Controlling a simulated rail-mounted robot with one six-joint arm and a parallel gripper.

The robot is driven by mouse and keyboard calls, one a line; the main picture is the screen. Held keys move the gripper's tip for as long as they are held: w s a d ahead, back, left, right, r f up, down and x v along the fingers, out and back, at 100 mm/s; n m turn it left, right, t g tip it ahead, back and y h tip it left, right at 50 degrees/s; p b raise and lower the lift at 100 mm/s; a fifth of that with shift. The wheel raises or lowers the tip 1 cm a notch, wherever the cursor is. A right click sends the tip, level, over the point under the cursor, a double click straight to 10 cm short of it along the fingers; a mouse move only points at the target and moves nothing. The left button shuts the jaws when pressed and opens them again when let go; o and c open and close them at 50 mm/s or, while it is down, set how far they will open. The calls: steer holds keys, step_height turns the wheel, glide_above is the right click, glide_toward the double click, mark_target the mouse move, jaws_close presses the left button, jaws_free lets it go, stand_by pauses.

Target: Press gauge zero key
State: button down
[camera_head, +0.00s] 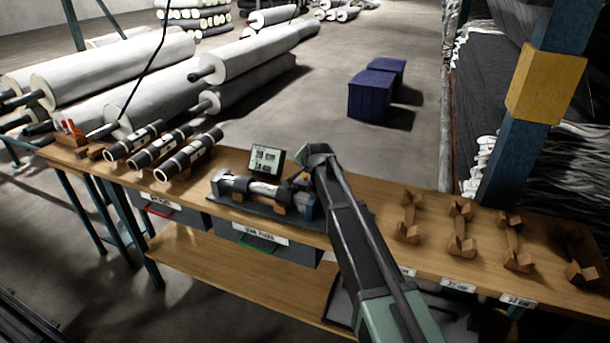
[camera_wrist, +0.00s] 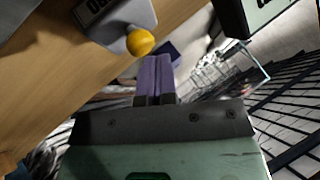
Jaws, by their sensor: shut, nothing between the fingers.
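The gauge (camera_head: 228,196) is a dark base on the bench with a dark-and-silver roll (camera_head: 262,190) lying across its supports. A blue-grey block stands at its right end. In the wrist view a grey housing (camera_wrist: 118,22) with a partly cut-off dark label carries a round yellow knob (camera_wrist: 140,42), which looks like the key. My gripper (camera_wrist: 155,62) has its two purple fingers shut together with nothing between them. Their tips appear just below and right of the knob; contact cannot be told. In the head view my arm hides the fingers.
A small display panel (camera_head: 267,159) stands behind the gauge. Several rolls (camera_head: 160,150) lie on the bench at left; empty wooden cradles (camera_head: 461,232) stand at right. Drawers (camera_head: 262,246) hang below the bench top. Blue crates (camera_head: 370,97) stand on the floor beyond.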

steer(key=shift+s+d+f+b, duration=0.1)
steer(key=shift+s+f+b, duration=0.35)
steer(key=shift+s+b, duration=0.1)
stand_by(0.5)
steer(key=shift+w+r+p, duration=0.35)
steer(key=shift+r+p, duration=0.15)
steer(key=shift+p, duration=0.2)
steer(key=shift+w+a, duration=0.25)
steer(key=shift+a, duration=0.05)
step_height(320, 180, up, 6)
steer(key=p, duration=0.5)
steer(key=shift+w+d+f+p, duration=0.1)
steer(key=shift+f+p, duration=0.1)
steer(key=shift+p, duration=0.15)
steer(key=shift+f, duration=0.1)
